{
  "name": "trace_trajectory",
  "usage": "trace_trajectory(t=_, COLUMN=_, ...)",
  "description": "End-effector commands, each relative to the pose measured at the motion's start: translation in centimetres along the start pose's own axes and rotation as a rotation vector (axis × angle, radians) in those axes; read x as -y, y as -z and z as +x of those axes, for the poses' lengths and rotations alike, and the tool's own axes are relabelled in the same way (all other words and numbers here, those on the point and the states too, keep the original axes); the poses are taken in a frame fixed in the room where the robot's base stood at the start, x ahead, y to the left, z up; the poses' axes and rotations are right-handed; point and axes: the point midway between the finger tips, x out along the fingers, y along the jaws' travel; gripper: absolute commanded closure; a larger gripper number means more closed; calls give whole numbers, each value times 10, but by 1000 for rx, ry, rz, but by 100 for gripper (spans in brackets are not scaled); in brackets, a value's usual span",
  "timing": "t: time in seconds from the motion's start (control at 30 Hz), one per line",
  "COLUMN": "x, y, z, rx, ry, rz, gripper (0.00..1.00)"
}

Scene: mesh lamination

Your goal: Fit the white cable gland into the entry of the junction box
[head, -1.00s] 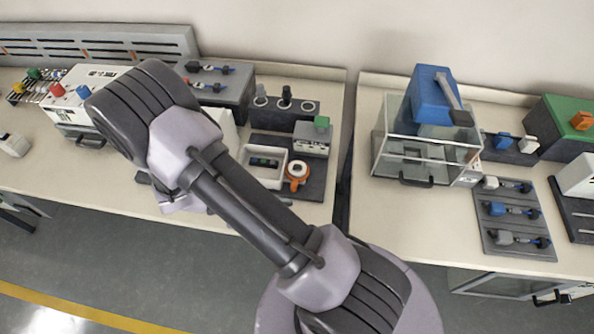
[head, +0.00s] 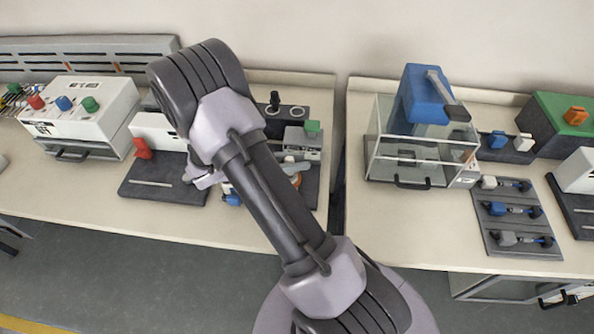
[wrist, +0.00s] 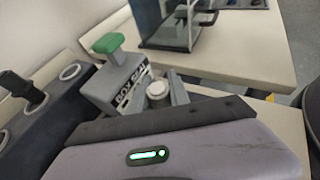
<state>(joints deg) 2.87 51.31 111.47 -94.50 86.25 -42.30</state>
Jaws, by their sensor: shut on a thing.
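My gripper (head: 295,167) shows only in part in the head view, right of my forearm, over an orange ring holder (head: 297,181). In the wrist view its housing fills the bottom, with a lit status strip. A small white round piece (wrist: 157,89), which looks like the white cable gland, sits between grey jaws beyond the housing; the jaws appear shut on it. A grey box (wrist: 120,86) with a green lever and seal lettering stands just behind it. The junction box and its entry are hidden behind my arm and gripper.
A dark block with round holes (head: 275,121) stands behind the gripper area. A white box with a red lever (head: 160,131) is left of my arm. A gap parts this bench from the right bench, which carries a glass-walled case (head: 415,165) and a grey tray (head: 515,240).

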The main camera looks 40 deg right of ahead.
Motion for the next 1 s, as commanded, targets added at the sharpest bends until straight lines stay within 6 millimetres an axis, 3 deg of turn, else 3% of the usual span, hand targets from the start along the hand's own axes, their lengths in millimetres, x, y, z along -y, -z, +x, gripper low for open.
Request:
trace_trajectory(t=0.03, x=1, y=19, z=7, rx=1, ry=1, rz=-5, gripper=100)
trace_trajectory(t=0.1, x=1, y=29, z=11, rx=0, ry=1, rz=-5, gripper=100)
trace_trajectory(t=0.27, x=2, y=26, z=10, rx=0, ry=1, rz=-4, gripper=100)
trace_trajectory(t=0.3, x=2, y=26, z=10, rx=0, ry=2, rz=-4, gripper=72)
trace_trajectory(t=0.4, x=2, y=26, z=10, rx=0, ry=2, rz=-4, gripper=56)
trace_trajectory(t=0.7, x=1, y=24, z=7, rx=0, ry=0, rz=-3, gripper=56)
trace_trajectory(t=1.0, x=1, y=22, z=-54, rx=0, ry=-2, rz=-3, gripper=56)
